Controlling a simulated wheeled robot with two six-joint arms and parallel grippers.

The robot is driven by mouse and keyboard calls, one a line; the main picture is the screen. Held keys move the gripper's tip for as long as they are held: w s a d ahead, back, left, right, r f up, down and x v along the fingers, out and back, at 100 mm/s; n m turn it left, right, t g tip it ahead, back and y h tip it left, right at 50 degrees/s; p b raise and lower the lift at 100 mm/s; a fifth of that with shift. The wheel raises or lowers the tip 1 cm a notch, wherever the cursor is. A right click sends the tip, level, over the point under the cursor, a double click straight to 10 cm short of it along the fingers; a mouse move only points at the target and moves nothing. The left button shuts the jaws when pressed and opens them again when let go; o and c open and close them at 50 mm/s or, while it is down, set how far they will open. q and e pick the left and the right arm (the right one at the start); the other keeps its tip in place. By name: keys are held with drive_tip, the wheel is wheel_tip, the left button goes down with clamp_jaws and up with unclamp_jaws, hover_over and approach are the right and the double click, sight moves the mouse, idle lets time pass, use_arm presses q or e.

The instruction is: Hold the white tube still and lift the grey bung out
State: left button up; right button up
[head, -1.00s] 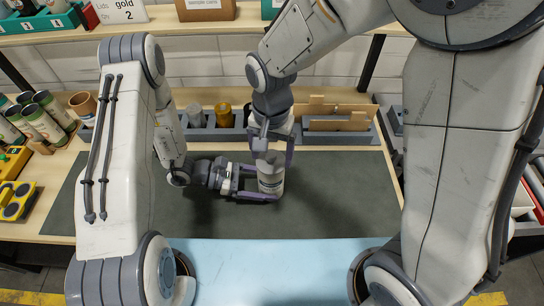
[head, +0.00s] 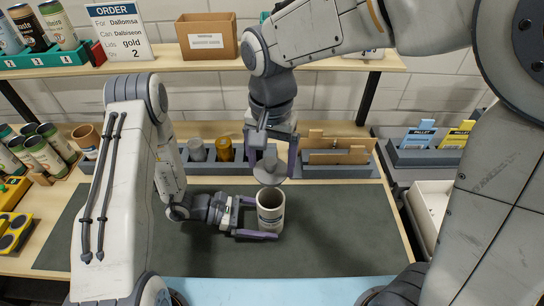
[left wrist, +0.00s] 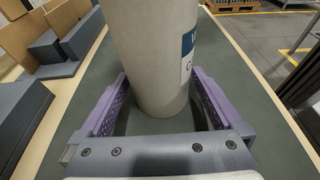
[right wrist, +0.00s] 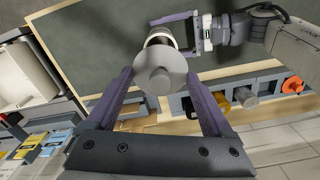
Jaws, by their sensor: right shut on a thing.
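The white tube (head: 271,217) stands upright on the dark mat, its top now an open mouth. My left gripper (head: 258,219) comes in from the left, low down, with its purple fingers on both sides of the tube; the left wrist view shows the tube (left wrist: 155,70) between them. The grey bung (head: 270,170) hangs just above the tube's mouth, apart from it. My right gripper (head: 272,160) is shut on the bung and points down. In the right wrist view the bung's round disc (right wrist: 160,70) covers part of the tube.
The dark mat (head: 345,230) is clear right of the tube. Behind it stand a grey holder with a gold and a grey cylinder (head: 225,149) and a rack of wooden dividers (head: 338,150). An order card (head: 121,30) stands on the shelf.

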use_arm(q)
drive_tip(key=v, duration=1.1)
drive_tip(key=shift+a+r, duration=0.2)
drive_tip(key=shift+a, duration=0.35)
